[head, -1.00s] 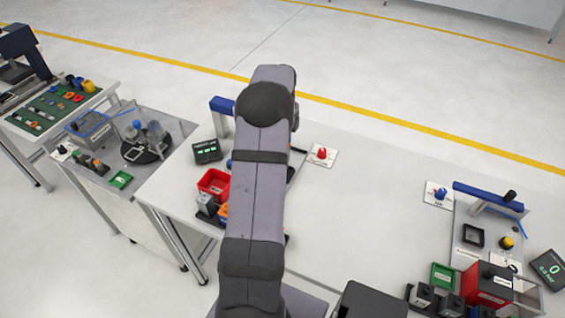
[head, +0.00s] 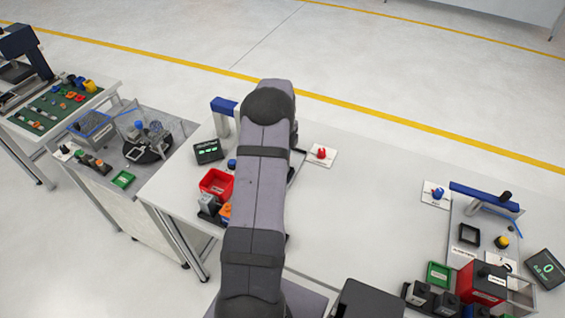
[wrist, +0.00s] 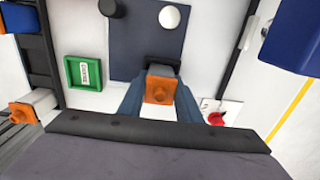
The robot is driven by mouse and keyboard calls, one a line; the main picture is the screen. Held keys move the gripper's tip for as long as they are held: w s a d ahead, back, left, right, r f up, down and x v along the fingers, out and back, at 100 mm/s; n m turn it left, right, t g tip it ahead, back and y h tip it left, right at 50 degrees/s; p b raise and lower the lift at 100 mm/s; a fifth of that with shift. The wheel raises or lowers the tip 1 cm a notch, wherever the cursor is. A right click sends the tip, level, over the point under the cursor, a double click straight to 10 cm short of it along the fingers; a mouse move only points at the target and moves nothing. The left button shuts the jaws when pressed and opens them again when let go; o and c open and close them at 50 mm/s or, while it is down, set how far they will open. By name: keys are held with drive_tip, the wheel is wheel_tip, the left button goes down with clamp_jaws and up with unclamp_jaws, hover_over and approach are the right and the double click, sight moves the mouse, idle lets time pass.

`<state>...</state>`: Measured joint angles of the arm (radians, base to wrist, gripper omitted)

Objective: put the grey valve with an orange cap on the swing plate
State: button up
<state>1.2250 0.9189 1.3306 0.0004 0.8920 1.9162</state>
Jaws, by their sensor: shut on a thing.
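My gripper (wrist: 158,104) is shut on the grey valve with an orange cap (wrist: 159,91), low in the middle of the wrist view. The orange cap faces the camera, and one blue finger is on each side. Beyond it lies a flat dark plate (wrist: 133,60), with a black knob and a white round knob near its far edge. I cannot tell for sure whether this is the swing plate, or whether the valve touches it. In the head view my arm hides the gripper and the valve.
A green labelled tray (wrist: 69,83) is left of the plate. Another orange-capped part (wrist: 22,112) is at the far left. A red knob (head: 321,153) stands on a white card to the right. A red bin (head: 216,184) is left of my arm. The table's middle right is clear.

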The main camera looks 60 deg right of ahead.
drive_tip(key=shift+f, duration=0.2)
drive_tip(key=o, duration=1.1)
drive_tip(key=shift+r, duration=0.1)
wheel_tip(320, 180, up, 12)
drive_tip(key=b, duration=0.4)
drive_tip(key=shift+r, duration=0.15)
